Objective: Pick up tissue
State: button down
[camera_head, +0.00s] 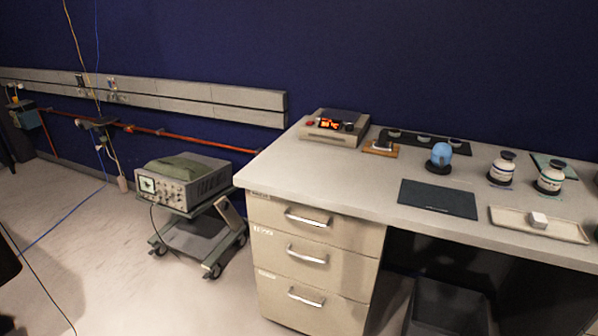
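No thing in view is clearly a tissue. A small white block-like item (538,219) lies on a shallow pale tray (506,221) near the front right of the desk; it is too small to tell if it is folded tissue. My gripper does not show in the head view. A dark shape at the left edge is cut off, and I cannot tell what it is.
The desk (330,176) has a drawer unit (312,262) at its left. On it are a device with an orange display (335,126), a dark mat (437,199), a blue round item (441,155) and two jars (501,169). An instrument cart (200,240) stands left.

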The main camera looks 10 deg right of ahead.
aim_at(537, 221)
jog(key=z, duration=1.6)
